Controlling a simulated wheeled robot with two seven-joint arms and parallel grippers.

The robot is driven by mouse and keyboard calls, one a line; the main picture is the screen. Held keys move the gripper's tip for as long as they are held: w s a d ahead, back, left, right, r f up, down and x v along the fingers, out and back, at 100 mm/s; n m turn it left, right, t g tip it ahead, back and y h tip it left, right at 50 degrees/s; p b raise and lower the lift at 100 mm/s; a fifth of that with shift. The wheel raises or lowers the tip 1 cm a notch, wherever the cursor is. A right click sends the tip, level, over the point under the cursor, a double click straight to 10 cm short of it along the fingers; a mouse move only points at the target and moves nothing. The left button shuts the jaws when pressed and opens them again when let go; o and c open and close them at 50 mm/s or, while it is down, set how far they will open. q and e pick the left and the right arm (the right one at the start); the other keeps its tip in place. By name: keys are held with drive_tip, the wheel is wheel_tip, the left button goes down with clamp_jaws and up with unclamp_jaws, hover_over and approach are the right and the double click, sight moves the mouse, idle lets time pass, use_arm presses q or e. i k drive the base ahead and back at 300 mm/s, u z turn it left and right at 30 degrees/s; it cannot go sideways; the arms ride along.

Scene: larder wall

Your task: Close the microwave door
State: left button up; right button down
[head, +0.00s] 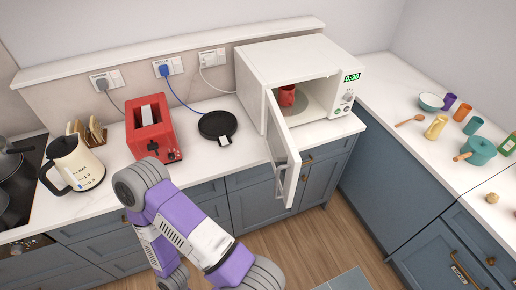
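The white microwave (290,58) stands on the back counter, left of the corner. Its door (287,160) hangs wide open from the left side of the opening and sticks out past the counter's front edge, with its handle near the free end. A red mug (287,95) is inside the lit cavity. The display on the right panel reads 0:30. A purple and white arm of mine rises at the bottom, left of the door and apart from it in the picture. Neither of my grippers shows.
A black round plate-like appliance (218,125), red toaster (152,128) and cream kettle (75,163) stand left of the microwave. The right counter (392,95) holds a teal pot (478,151), cups and a bowl (430,101). Wooden floor (330,240) lies open below the door.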

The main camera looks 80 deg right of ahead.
sight(283, 154)
drive_tip(key=z, duration=2.75)
drive_tip(key=i, duration=0.25)
